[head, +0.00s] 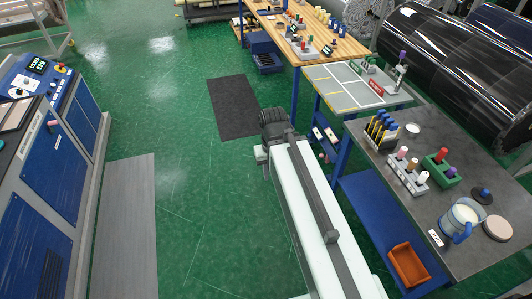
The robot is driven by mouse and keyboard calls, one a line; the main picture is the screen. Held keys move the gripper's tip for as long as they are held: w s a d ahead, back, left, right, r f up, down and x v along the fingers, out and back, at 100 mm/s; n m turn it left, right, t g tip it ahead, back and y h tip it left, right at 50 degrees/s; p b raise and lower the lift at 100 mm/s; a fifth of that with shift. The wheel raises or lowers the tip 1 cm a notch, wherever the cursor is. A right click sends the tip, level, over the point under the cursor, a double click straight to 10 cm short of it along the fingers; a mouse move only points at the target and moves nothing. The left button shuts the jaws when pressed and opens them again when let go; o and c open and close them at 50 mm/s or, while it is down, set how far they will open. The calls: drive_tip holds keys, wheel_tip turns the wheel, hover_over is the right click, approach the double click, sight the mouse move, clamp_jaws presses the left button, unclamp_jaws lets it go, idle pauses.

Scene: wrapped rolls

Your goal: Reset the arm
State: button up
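My arm (310,205), white with a dark rail along its top, reaches from the bottom right of the head view up to the middle, over the green floor. At its far end is a dark, rounded part, my gripper (275,122), small and seen from behind. Its fingers cannot be made out, so I cannot tell whether it is open or shut. Nothing held can be seen. The arm's end is apart from the tables, left of the near grey bench (400,215).
The near bench carries a jug (463,218), pegs in a green block (438,170) and a white block (407,172). An orange bin (408,264) is on its blue lower shelf. A blue control cabinet (45,170) stands left. Floor around the dark mat (233,107) is clear.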

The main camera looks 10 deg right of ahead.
wheel_tip(320, 180, down, 15)
drive_tip(key=b, duration=1.4)
